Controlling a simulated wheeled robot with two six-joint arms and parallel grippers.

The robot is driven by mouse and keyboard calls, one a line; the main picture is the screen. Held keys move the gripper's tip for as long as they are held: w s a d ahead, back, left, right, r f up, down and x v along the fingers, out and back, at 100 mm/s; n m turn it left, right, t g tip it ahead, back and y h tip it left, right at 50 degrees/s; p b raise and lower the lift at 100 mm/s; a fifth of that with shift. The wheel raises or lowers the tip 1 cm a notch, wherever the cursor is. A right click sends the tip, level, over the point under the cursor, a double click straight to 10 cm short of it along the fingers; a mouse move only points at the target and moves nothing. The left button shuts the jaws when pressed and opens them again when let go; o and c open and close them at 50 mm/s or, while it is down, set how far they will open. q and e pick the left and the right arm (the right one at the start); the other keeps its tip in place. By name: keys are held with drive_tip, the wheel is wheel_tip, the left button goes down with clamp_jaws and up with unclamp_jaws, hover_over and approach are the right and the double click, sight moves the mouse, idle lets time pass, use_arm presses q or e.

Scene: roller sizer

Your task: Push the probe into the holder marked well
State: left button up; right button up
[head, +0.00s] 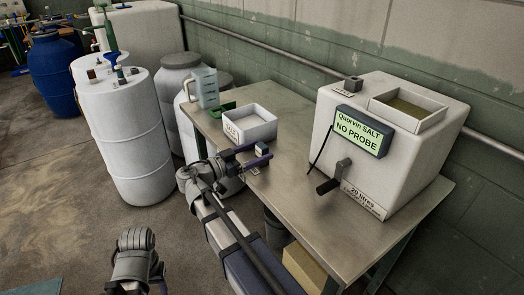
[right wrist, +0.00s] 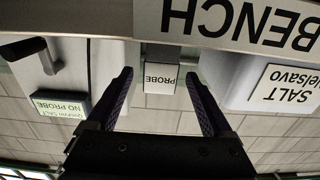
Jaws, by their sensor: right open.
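In the right wrist view the block labelled PROBE (right wrist: 161,77) shows upside down between the fingers. My right gripper (head: 253,154) is open, one finger on each side of the block, with gaps visible in the wrist view. A small grey block with a dark top (head: 354,83) sits on the white machine; I cannot read a "well" mark on it. My left wrist shows at the bottom left of the head view; its finger state is unclear.
The white machine (head: 420,165) has a NO PROBE display (head: 361,131) and a crank (head: 335,177). A white salt tray (head: 232,131), a green item (head: 222,109) and a jug (head: 205,88) stand farther back. The metal bench (head: 290,205) is clear in front of the machine.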

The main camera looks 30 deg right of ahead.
sight(263, 145)
drive_tip(key=shift+d, duration=0.95)
clamp_jaws()
wheel_tip(263, 145, up, 10)
drive_tip(key=p, duration=1)
